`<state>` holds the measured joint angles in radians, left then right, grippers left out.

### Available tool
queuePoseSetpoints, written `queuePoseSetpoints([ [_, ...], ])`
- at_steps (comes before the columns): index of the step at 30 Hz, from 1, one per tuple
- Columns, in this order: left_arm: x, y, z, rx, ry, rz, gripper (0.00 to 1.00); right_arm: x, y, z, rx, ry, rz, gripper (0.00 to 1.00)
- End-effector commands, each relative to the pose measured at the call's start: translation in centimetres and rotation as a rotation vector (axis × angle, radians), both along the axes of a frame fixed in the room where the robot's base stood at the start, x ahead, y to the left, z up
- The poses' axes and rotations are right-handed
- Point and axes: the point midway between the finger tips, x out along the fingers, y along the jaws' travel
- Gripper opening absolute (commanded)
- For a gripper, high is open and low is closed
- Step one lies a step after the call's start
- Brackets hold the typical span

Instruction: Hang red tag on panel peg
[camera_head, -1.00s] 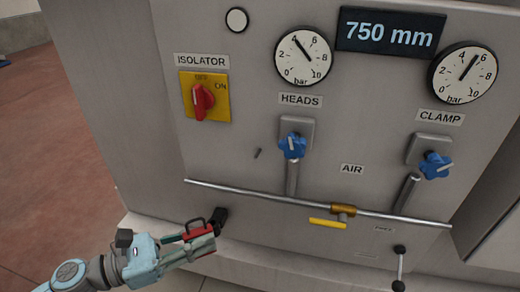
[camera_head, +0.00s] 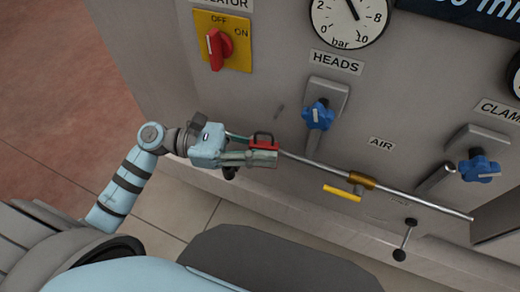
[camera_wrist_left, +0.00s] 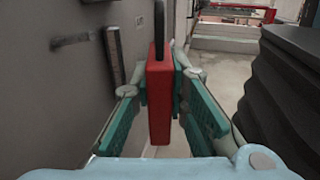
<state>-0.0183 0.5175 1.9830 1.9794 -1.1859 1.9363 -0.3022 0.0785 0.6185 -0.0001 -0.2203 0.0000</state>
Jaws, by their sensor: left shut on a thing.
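The red tag (camera_head: 263,144) with a black loop on top is held upright between the fingers of my left gripper (camera_head: 260,155). In the left wrist view the tag (camera_wrist_left: 160,95) stands between both green finger pads, its loop (camera_wrist_left: 158,30) pointing up. My left gripper is shut on it, in front of the left end of the air pipe. My right gripper is out of view.
The metal air pipe (camera_head: 420,199) with a yellow lever (camera_head: 342,193) crosses the panel near the tag. The red isolator switch (camera_head: 217,48) is upper left. Open floor lies to the left.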

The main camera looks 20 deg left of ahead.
Motion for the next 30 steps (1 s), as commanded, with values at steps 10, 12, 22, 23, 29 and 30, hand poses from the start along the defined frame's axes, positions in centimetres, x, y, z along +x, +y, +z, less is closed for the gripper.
queuePoseSetpoints([
  [10,3.1,-0.2,-0.7,-0.002,-0.002,0.000,0.00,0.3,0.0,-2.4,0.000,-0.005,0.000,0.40],
  [12,3.7,-0.2,-0.8,-0.002,-0.002,0.000,0.00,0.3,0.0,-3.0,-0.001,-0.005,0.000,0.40],
  [22,6.6,-0.4,-1.0,-0.002,-0.002,0.000,0.00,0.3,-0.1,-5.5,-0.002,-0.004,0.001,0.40],
  [23,6.9,-0.4,-1.0,-0.002,-0.001,0.000,0.00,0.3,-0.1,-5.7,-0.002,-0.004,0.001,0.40],
  [29,8.1,-0.5,-1.3,-0.002,0.002,0.001,0.00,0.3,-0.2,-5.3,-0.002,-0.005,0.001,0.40],
  [30,8.2,-0.5,-1.2,-0.001,0.001,0.002,0.00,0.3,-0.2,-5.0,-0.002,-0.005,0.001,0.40],
])
